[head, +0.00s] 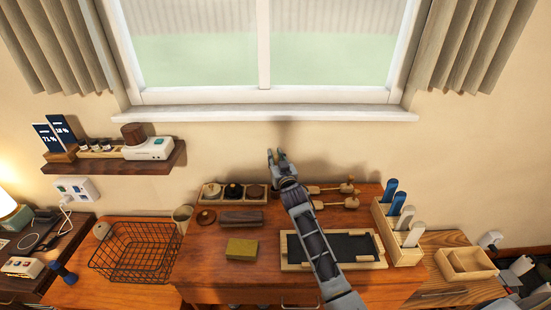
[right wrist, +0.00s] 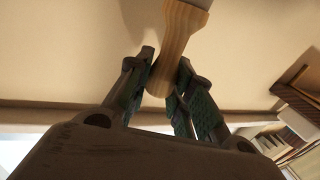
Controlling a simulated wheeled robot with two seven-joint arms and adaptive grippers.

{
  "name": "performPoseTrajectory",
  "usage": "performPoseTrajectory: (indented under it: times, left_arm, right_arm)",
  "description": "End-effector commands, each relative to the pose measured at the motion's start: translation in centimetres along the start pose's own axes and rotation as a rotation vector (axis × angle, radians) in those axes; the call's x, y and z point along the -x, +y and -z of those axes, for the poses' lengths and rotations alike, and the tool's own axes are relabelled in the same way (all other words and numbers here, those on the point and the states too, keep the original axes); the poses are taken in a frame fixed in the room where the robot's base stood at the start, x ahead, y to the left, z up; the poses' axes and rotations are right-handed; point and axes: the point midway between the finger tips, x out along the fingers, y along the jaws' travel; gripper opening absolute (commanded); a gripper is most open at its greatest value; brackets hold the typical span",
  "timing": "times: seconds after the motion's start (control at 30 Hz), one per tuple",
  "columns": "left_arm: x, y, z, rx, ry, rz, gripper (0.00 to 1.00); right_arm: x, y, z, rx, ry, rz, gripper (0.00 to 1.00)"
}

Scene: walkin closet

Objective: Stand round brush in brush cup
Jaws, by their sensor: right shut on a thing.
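My right gripper (head: 276,155) is raised in front of the wall below the window, above the back of the wooden dresser. In the right wrist view its fingers (right wrist: 160,75) are shut on a light wooden handle (right wrist: 178,40), likely the round brush's. The handle runs up out of the frame, with a greyish part at its top edge; the brush head cannot be made out. In the head view the held brush is hard to see. My left gripper is not in view.
The wire basket (head: 135,250) stands at left. A tray of tins (head: 234,193), dark blocks (head: 242,218) and a yellow block (head: 241,248) lie on the dresser. Wooden pieces (head: 340,202), a black-topped tray (head: 345,247) and a wooden rack (head: 401,250) are at right. A shelf (head: 115,161) juts out at left.

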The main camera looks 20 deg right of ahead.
Motion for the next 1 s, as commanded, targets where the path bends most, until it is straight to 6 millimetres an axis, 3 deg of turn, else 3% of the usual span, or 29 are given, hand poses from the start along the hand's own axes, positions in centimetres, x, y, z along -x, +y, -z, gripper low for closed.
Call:
performPoseTrajectory:
  times: [1.0]
  left_arm:
    - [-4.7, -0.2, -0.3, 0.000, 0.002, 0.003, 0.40]
  right_arm:
    - [0.0, 0.0, -5.1, 0.000, 0.000, 0.000, 0.04]
